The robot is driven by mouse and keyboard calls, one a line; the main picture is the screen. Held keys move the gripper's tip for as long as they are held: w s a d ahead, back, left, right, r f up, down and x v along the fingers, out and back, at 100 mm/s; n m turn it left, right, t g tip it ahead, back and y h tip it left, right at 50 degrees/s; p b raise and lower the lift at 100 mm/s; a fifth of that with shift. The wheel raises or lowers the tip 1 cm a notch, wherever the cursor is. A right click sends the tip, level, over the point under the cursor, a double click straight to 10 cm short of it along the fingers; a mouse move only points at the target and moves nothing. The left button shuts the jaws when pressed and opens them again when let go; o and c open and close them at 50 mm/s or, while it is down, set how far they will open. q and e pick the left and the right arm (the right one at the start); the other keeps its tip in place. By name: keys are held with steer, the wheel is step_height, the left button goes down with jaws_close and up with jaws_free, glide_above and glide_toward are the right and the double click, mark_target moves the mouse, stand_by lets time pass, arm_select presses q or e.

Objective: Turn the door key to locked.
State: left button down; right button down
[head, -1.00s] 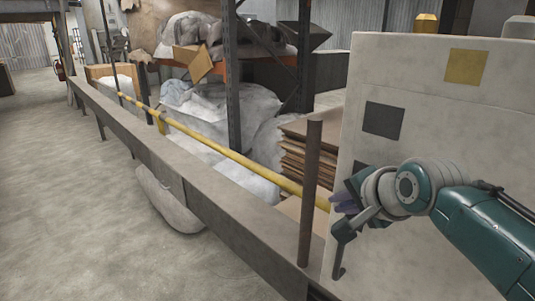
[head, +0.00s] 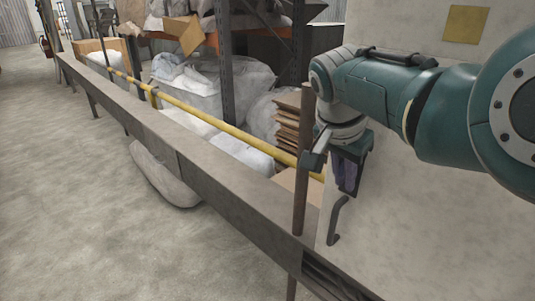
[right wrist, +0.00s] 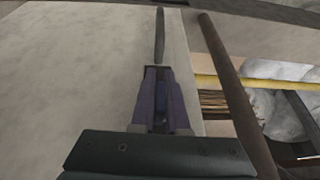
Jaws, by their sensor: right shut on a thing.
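The door (head: 420,215) is a pale, stained panel on the right of the head view; it also fills the left of the right wrist view (right wrist: 70,80). A dark bent door handle (head: 338,220) sticks out near its left edge; it shows in the right wrist view (right wrist: 160,35) beyond the fingertips. My right gripper (head: 347,186) is at the door, just above the handle in the head view. Its purple fingers (right wrist: 158,75) are shut on the door key, which is mostly hidden between them. I cannot tell the key's angle. My left gripper is not in view.
A brown upright post (head: 301,160) stands close left of the door and gripper. A grey beam (head: 185,150) and a yellow rail (head: 225,127) run back to the left. Wrapped bundles and shelving lie behind them. The floor at left is clear.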

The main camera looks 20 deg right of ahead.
steer(key=shift+s, duration=0.1)
stand_by(0.5)
steer(key=c, duration=0.9)
jaws_free()
steer(key=shift+r, duration=0.35)
steer(key=p+v, duration=0.3)
steer(key=v, duration=0.6)
steer(key=shift+a, duration=0.2)
